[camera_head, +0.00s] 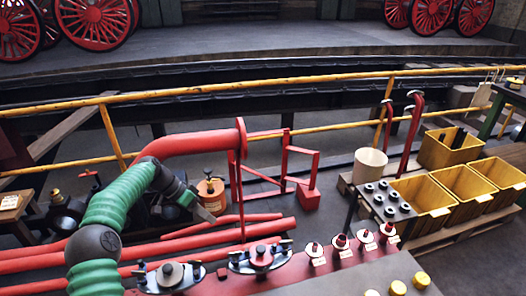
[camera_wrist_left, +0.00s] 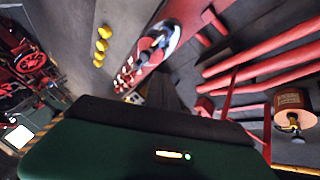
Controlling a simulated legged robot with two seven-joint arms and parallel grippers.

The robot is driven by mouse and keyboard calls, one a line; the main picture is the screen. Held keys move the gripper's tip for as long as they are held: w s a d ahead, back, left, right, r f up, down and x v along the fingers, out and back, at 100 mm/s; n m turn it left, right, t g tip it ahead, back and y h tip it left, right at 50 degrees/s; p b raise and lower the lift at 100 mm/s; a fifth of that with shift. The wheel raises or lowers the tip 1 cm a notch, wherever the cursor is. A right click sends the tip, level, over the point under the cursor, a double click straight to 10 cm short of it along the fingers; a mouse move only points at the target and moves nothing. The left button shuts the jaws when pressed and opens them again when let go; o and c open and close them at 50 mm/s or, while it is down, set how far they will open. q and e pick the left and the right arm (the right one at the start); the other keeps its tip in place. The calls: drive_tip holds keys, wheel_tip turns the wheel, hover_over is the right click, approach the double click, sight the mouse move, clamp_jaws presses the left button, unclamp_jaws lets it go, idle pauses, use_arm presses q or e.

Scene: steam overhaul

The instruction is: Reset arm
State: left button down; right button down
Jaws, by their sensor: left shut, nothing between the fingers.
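My left arm, with green sleeves, reaches in from the lower left of the head view. Its dark gripper (camera_head: 204,211) is shut and empty, held above the red pipes and pointing down to the right. My right gripper is in neither view.
Red pipes (camera_head: 190,243) run under my left gripper, with an orange canister (camera_head: 211,192) close behind it. A red standing pipe (camera_head: 240,180) rises to its right. Yellow bins (camera_head: 424,197) stand at the right. A yellow railing (camera_head: 300,81) crosses behind.

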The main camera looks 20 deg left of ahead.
use_arm(q)
drive_tip(key=s+d+r+n+g+y+p, duration=0.1)
drive_tip(key=s+d+r+y+p, duration=0.15)
drive_tip(key=d, duration=0.35)
drive_tip(key=s+d+r+g+y+p, duration=0.1)
drive_tip(key=s+d+y+p, duration=0.1)
drive_tip(key=s+d, duration=0.35)
drive_tip(key=s+d+r+n+t+y+p, duration=0.1)
drive_tip(key=s+d+n+p, duration=0.1)
drive_tip(key=s, duration=0.7)
drive_tip(key=s+d+r+n+t+y+p, duration=0.1)
drive_tip(key=s+d+r+n+p, duration=0.1)
drive_tip(key=s, duration=0.6)
drive_tip(key=shift+s+d+n+p, duration=0.2)
drive_tip(key=shift+s+n+p, duration=0.15)
drive_tip(key=shift+p, duration=0.5)
